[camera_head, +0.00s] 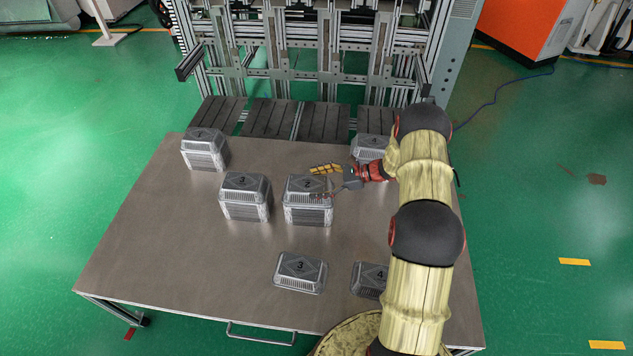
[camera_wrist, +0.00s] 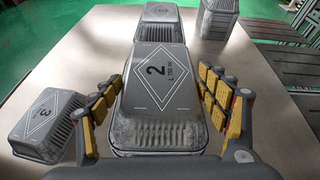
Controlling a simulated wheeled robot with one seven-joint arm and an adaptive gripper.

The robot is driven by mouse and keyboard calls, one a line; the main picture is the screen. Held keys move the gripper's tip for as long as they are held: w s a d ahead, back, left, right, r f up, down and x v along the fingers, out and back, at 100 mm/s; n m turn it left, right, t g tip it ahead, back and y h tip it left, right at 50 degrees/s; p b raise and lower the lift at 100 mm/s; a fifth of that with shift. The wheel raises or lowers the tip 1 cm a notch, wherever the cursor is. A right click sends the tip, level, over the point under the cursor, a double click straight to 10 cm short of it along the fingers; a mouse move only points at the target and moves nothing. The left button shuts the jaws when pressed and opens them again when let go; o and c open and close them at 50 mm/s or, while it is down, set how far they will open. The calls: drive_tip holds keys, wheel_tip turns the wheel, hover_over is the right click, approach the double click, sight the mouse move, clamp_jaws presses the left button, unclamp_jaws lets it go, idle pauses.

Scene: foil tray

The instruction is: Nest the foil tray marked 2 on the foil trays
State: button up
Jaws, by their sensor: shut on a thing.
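The foil tray marked 2 (camera_head: 299,186) is upside down at the top of the middle stack of foil trays (camera_head: 309,217), its rim roughly in line with the stack. My gripper (camera_head: 318,183) reaches in from the right and is shut on this tray. In the wrist view the tray marked 2 (camera_wrist: 155,75) lies between the yellow-padded fingers (camera_wrist: 160,103), with another rim close under it. I cannot tell whether the tray rests fully on the one below.
Another stack (camera_head: 245,205) stands just left, and one (camera_head: 204,153) at the back left. A tray (camera_head: 369,148) is at the back right, partly behind my arm. Single trays marked 3 (camera_head: 300,272) and 4 (camera_head: 368,280) lie in front. The table's (camera_head: 180,260) left front is clear.

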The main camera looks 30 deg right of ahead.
drive_tip(key=shift+s+f, duration=0.1)
drive_tip(key=shift+f, duration=0.4)
drive_tip(key=shift+c, duration=0.4)
drive_tip(key=o, duration=1.1)
drive_tip(key=shift+o, duration=0.2)
drive_tip(key=v, duration=1.2)
